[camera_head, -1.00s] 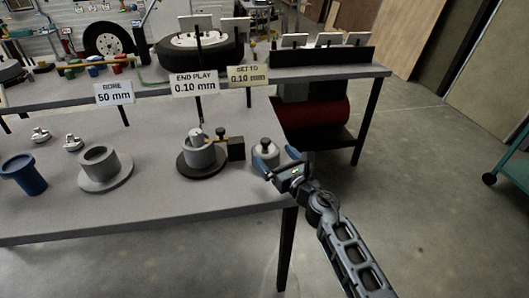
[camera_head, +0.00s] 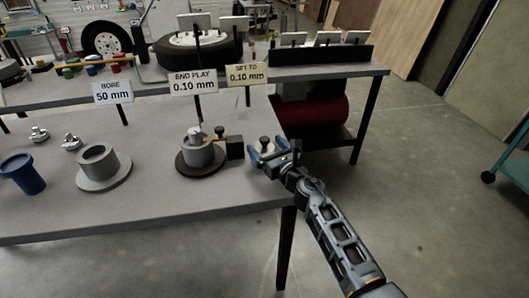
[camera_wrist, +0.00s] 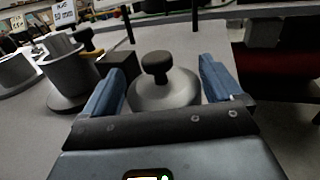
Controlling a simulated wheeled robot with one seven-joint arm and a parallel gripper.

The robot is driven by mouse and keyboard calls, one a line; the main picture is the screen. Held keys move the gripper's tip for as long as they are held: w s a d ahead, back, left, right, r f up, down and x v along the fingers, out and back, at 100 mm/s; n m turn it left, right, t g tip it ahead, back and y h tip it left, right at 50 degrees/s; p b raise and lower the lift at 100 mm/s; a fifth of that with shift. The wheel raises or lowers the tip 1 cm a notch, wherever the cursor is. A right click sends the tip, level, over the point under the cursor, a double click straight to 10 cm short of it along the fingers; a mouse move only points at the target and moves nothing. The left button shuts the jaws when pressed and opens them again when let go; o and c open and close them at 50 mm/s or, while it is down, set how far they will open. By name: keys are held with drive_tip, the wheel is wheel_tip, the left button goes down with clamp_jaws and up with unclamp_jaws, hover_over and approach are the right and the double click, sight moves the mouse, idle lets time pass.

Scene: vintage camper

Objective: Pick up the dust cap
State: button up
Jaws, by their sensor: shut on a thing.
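The dust cap, which I take to be the grey domed piece with a black knob (camera_head: 265,146), is at the right end of the near bench. My gripper (camera_head: 268,154) is around it and shut on it. In the wrist view the dust cap (camera_wrist: 160,93) is between the two blue fingers of my gripper (camera_wrist: 161,80), one on each side, knob up. The black palm hides its lower near edge. I cannot tell whether its base touches the bench.
Left of the cap are a grey hub on a dark disc (camera_head: 198,158) and a small black block (camera_head: 235,147) beside it. A grey flanged ring (camera_head: 98,168) and a blue cup (camera_head: 22,174) stand farther left. The bench's right edge is close.

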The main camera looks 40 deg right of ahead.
drive_tip(key=shift+c, duration=0.7)
drive_tip(key=shift+r, duration=0.1)
